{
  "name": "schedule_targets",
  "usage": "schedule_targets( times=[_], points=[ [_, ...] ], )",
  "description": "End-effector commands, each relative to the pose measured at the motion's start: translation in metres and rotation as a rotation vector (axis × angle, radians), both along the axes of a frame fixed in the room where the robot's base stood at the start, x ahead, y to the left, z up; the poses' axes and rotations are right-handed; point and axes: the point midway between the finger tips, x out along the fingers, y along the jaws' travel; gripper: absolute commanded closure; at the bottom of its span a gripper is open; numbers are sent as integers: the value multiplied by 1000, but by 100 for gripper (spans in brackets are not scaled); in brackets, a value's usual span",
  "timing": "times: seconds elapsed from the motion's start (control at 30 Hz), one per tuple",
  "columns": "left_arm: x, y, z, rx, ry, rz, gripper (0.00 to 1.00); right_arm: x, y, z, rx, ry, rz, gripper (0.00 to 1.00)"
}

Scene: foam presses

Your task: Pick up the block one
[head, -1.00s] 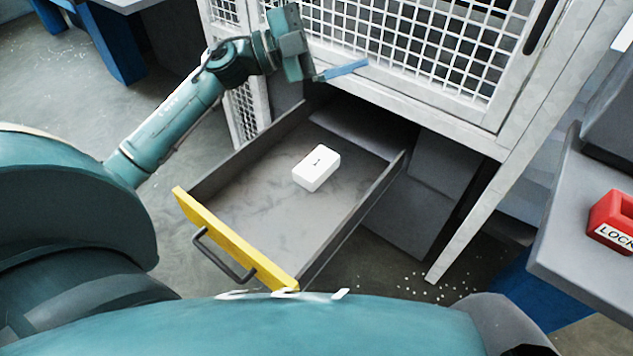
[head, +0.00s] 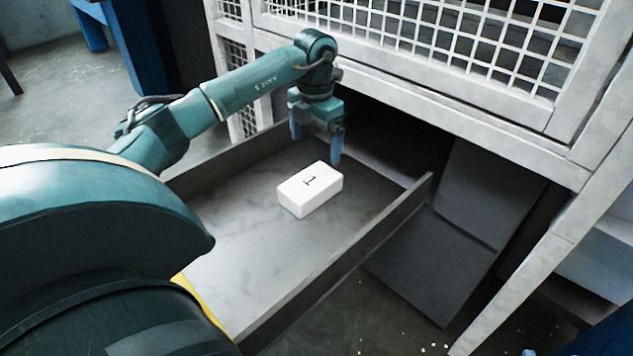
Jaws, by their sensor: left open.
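Block one is a white box-shaped block (head: 310,190) with a black "1" on its top face. It lies flat on the floor of the open grey drawer (head: 245,262). My left gripper (head: 316,146) points down over the back part of the drawer, behind the block in the view. Its two blue fingers are spread apart with nothing between them. They appear apart from the block; their exact height above the drawer floor is hard to tell. My right gripper is not in view.
The drawer's side wall (head: 350,265) rises to the right of the block. A white frame with wire mesh (head: 430,35) stands above and behind the drawer. A strip of the yellow drawer front (head: 197,300) shows beside my arm. The drawer floor around the block is clear.

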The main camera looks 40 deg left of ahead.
Motion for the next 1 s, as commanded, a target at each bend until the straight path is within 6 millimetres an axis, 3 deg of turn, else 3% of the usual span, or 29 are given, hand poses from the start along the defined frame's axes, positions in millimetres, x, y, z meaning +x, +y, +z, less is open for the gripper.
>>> schedule_targets(
  times=[0.03,0.2,0.47,0.8,1.0],
  points=[
    [-1,-1,-16,-2,4,0,2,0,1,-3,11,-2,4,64],
    [-1,-1,-43,-3,1,1,2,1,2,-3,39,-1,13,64],
    [-1,-2,-59,-4,0,0,2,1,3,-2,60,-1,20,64],
    [-7,-4,-104,-5,-1,1,2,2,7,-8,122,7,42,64],
    [-7,-4,-105,-5,-3,0,2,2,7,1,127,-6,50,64]
  ],
)
